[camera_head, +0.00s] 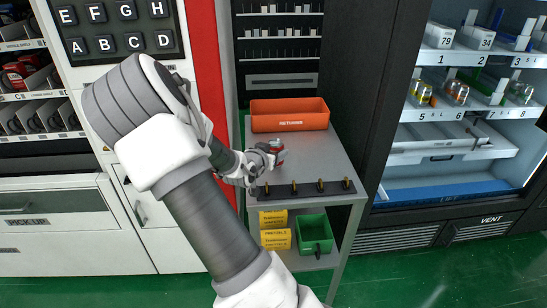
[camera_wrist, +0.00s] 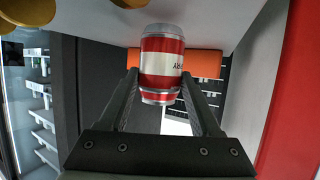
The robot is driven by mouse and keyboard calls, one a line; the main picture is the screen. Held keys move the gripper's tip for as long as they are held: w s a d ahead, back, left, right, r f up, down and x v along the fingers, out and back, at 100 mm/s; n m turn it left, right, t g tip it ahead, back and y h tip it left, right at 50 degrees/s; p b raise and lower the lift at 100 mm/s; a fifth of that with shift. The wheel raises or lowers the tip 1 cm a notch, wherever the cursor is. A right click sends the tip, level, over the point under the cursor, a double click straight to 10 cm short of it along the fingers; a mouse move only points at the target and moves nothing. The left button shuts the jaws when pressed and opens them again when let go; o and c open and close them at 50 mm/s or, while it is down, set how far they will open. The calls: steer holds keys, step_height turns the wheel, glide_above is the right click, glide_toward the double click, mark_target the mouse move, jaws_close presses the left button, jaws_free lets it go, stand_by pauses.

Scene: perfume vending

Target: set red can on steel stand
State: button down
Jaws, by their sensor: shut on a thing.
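My gripper (camera_wrist: 161,98) is shut on the red can (camera_wrist: 162,62), which has a white label band and silver ends. In the wrist view the can sits between the two dark fingers near their tips. In the head view the red can (camera_head: 279,152) is small and partly hidden by my gripper (camera_head: 272,156). Both are over the steel stand (camera_head: 318,160), behind its front strip of hooks. I cannot tell whether the can touches the stand top.
An orange returns bin (camera_head: 290,114) stands at the back of the stand. Dark hooks with brass tips (camera_head: 320,185) line its front edge. A green bin (camera_head: 313,234) and yellow boxes (camera_head: 276,239) are on the lower shelf. The stand's right side is clear. An open vending cabinet (camera_head: 470,120) is at right.

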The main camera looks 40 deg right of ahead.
steer(key=shift+f, duration=0.45)
steer(key=shift+f, duration=0.25)
steer(key=shift+c, duration=0.4)
jaws_free()
steer(key=shift+r, duration=0.1)
